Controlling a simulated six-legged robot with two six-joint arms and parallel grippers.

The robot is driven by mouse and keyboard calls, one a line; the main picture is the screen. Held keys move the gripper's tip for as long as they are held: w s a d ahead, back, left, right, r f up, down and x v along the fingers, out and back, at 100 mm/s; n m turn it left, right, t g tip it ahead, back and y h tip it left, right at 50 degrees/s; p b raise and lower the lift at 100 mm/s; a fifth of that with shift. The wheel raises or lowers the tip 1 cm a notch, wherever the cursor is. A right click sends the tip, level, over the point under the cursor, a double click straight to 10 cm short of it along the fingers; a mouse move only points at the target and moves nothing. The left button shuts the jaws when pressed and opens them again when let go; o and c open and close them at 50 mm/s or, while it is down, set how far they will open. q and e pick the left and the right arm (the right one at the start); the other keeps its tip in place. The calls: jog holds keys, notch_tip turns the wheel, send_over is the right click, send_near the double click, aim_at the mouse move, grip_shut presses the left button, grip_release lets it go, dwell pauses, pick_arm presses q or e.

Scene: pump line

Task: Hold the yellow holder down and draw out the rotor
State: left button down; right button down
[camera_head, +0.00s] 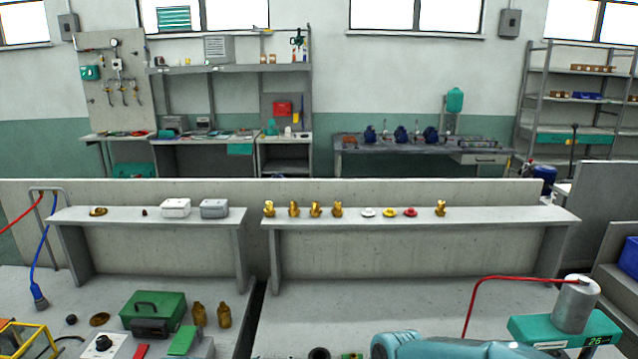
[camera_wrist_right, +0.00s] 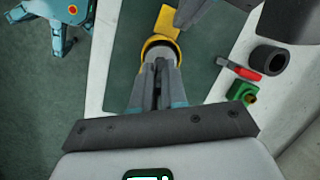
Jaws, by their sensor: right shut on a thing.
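The yellow holder (camera_wrist_right: 166,22) shows in the right wrist view as a flat tab with a round collar, over a dark green surface. My right gripper (camera_wrist_right: 160,62) reaches into the collar with its grey fingers close together. Dark grey parts of my left gripper (camera_wrist_right: 187,14) come in from the upper right, close to the holder's tab. Whether they touch the tab, and how far the jaws are apart, I cannot tell. The head view shows neither the holder nor the jaws.
A black ring (camera_wrist_right: 269,58), a red-handled piece (camera_wrist_right: 240,69) and a green block with a brass part (camera_wrist_right: 240,91) lie to the right of the holder.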

pick_arm(q)
jog(key=shift+f, duration=0.2)
dwell(0.5)
jog(key=shift+f, duration=0.35)
pick_arm(e)
jog(key=shift+w+r, duration=0.1)
jog(key=shift+r, duration=0.15)
jog(key=shift+r, duration=3.6)
